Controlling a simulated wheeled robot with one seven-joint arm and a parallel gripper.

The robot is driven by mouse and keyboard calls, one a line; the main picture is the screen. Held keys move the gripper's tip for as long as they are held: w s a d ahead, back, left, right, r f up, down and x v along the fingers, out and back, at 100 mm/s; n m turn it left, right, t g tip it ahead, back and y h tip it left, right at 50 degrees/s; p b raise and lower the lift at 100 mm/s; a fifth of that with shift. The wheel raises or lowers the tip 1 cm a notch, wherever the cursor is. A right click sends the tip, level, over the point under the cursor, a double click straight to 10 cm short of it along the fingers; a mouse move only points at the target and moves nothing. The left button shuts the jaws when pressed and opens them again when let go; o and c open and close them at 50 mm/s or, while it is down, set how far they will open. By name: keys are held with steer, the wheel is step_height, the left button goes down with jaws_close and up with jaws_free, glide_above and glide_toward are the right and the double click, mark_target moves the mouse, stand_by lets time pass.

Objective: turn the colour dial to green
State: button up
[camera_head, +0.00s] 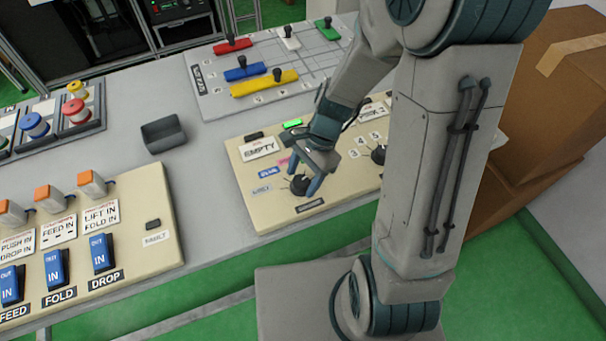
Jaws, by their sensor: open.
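The colour dial (298,186) is a black knob on the beige panel (241,160) in the middle of the head view. A blue label, a pink label and a pale label show to its left; I cannot make out a green label, and the right side of the dial is hidden by my gripper. The direction of the knob's pointer is too small to tell. My gripper (301,180) is open and low over the dial, with one fingertip just right of the knob. I cannot tell whether the fingers touch it.
A second black knob (379,154) with number labels is partly behind my arm. A lit green lamp (292,123) and an EMPTY label (260,148) are on the same panel. Cardboard boxes (550,100) are right.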

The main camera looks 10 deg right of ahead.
steer(key=c, duration=1)
steer(key=shift+n, duration=0.3)
steer(key=n+g, duration=0.1)
steer(key=n, duration=0.2)
steer(key=shift+w+a+h+p, duration=0.1)
steer(key=shift+h+p, duration=0.3)
steer(key=shift+n+g+h, duration=0.5)
steer(key=shift+n, duration=1.2)
steer(key=o, duration=1)
